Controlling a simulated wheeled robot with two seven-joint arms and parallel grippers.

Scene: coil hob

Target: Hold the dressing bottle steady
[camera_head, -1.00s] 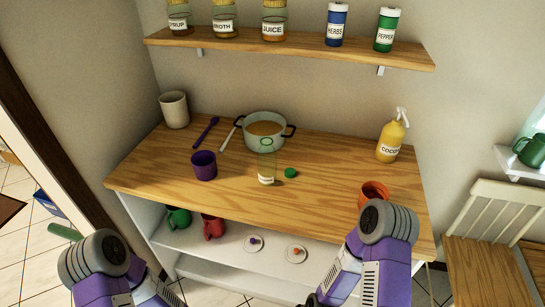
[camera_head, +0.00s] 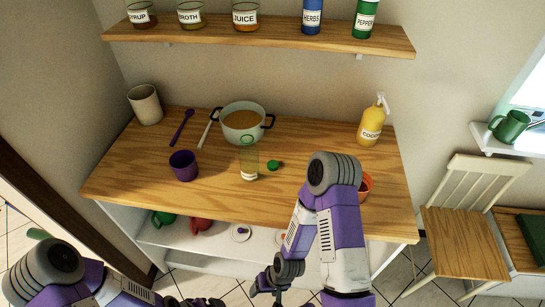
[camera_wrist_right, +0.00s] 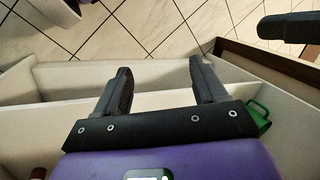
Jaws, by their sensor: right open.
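A clear, narrow bottle with a pale label and a greenish rim (camera_head: 249,164) stands upright on the wooden counter, in front of the pot; I take it for the dressing bottle, but its label is too small to read. A small green cap (camera_head: 273,165) lies just right of it. My right gripper (camera_head: 268,284) is low in front of the counter, well short of the bottle. In the right wrist view its jaws (camera_wrist_right: 160,75) are apart and empty, over the shelf unit and floor. My left gripper (camera_head: 195,302) is only partly visible at the bottom edge; its jaws are unclear.
The counter (camera_head: 130,175) also bears a pot (camera_head: 235,133), a purple cup (camera_head: 183,167), a white mug (camera_head: 145,105), a yellow cocoa bottle (camera_head: 371,125) and an orange cup (camera_head: 366,186), partly behind my right arm. Mugs and lids sit on the shelf below.

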